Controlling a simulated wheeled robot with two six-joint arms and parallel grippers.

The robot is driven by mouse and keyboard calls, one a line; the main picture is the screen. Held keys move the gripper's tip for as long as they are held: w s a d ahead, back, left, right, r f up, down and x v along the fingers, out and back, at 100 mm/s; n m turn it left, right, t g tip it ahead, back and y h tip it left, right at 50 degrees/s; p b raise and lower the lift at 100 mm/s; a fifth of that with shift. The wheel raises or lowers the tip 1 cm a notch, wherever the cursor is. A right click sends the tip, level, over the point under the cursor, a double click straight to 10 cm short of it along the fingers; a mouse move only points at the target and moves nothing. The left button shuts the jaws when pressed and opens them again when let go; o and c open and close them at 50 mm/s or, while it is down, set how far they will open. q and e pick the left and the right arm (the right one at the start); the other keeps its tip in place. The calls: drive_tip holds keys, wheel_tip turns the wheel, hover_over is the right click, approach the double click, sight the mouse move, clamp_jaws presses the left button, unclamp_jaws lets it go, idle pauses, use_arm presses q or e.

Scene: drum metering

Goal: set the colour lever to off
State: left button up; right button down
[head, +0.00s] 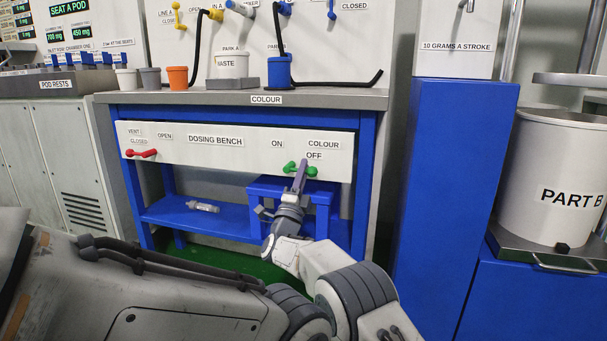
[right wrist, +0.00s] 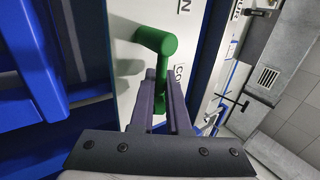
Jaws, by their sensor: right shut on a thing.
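The green colour lever (head: 311,171) is on the white front panel of the dosing bench (head: 226,153), just under the OFF label (head: 314,155). The ON label (head: 277,144) is to its upper left. My right gripper (head: 301,169) reaches up from below and is shut on the lever. In the right wrist view, the green lever (right wrist: 156,40) shows as a bent bar, with its lower end between the two fingers of my right gripper (right wrist: 160,92). The fingers hide part of the lever in the head view. My left gripper is not in view.
A red vent lever (head: 141,153) is at the panel's left end. A blue frame (head: 265,190) stands close behind my right gripper. A tall blue cabinet (head: 455,180) stands to the right.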

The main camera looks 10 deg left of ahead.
drive_tip(key=shift+f, duration=0.15)
drive_tip(key=c, duration=1.2)
unclamp_jaws()
drive_tip(key=b+v, duration=0.6)
drive_tip(key=v, duration=0.4)
drive_tip(key=shift+s+f, duration=0.1)
drive_tip(key=shift+s, duration=0.1)
